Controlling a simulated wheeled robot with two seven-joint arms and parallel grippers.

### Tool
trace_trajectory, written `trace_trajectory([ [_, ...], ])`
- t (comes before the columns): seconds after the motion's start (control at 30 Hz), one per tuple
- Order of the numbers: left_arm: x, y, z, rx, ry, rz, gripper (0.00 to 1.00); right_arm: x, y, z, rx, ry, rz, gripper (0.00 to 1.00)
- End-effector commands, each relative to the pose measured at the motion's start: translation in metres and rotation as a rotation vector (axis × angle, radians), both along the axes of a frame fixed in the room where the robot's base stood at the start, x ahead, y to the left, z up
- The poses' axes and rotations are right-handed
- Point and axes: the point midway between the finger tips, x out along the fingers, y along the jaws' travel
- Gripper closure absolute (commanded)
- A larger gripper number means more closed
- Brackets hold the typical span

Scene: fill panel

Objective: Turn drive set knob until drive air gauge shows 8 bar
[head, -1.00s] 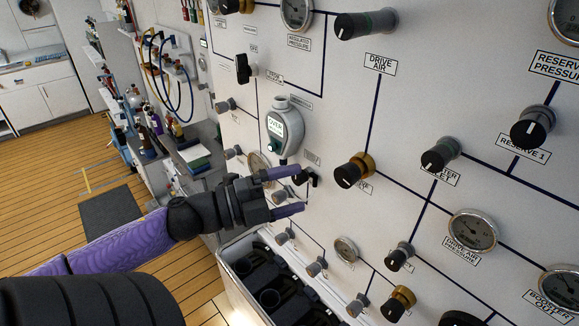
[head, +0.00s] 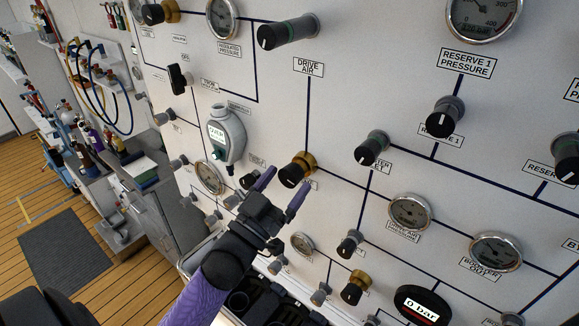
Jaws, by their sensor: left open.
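The drive air pressure gauge (head: 410,213) is a round dial in the lower right part of the white panel; its needle is too small to read. Below the DRIVE AIR label (head: 308,67), a black knob with a brass collar (head: 296,169) sits on the vertical line. Its own label is mostly hidden, and I cannot read DRIVE SET on any label. My left gripper (head: 284,186) is open and empty, its two purple fingers pointing up toward the panel just below and left of this knob. I cannot tell whether it touches anything. My right gripper is not in view.
A second brass-collared knob (head: 356,287) is low on the panel. A grey knob (head: 372,148) and a small knob (head: 349,244) are nearby. A grey meter (head: 227,133) projects at the left. An open box (head: 262,300) stands below.

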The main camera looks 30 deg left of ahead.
Motion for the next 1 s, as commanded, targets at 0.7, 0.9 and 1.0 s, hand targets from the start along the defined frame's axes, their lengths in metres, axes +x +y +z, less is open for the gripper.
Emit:
trace_trajectory([
  [0.7,0.019,-0.001,0.007,0.003,0.002,0.001,0.63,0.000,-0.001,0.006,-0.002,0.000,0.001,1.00],
  [0.9,0.019,-0.001,0.007,0.003,0.002,0.001,1.00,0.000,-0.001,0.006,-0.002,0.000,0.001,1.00],
  [1.0,0.019,-0.001,0.008,0.029,0.001,0.000,1.00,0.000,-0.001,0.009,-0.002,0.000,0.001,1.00],
])
